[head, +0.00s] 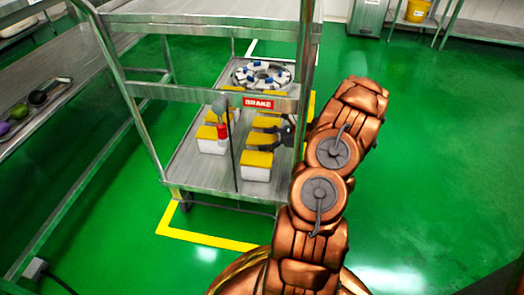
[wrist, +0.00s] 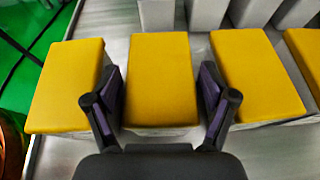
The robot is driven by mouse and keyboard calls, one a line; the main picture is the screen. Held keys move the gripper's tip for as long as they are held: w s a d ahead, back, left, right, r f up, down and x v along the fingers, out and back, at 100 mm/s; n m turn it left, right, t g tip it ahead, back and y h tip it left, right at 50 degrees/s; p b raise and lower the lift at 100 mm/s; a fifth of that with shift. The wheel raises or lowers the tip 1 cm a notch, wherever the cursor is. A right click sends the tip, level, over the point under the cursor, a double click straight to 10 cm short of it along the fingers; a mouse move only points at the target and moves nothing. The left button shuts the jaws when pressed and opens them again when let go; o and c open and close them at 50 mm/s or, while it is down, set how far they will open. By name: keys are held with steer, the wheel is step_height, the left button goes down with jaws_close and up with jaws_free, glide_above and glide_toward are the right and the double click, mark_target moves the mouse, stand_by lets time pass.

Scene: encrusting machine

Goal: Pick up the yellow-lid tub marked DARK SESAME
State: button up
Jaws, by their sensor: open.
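Several white tubs with yellow lids stand in two rows on the cart's lower shelf. My gripper (head: 277,139) reaches in from the right at the second tub from the front (head: 260,139) of the right row. In the wrist view, my gripper (wrist: 160,76) is open, with one finger on each side of a yellow-lid tub (wrist: 163,85). The fingers are close beside its lid, and I cannot tell whether they touch. A neighbouring tub (wrist: 68,88) is on the left and another (wrist: 256,78) on the right. No DARK SESAME marking is readable in either view.
The cart's upper rail with a red BRAKE sign (head: 258,104) crosses above the tubs. A grey and red object (head: 221,118) with a dark cable hangs in front. A ring-shaped rack (head: 262,74) stands behind. White tub sides (wrist: 207,13) face the gripper. Green floor lies right.

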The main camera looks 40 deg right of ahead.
steer(key=shift+x, duration=0.8)
steer(key=shift+f, duration=0.1)
steer(key=c, duration=1.3)
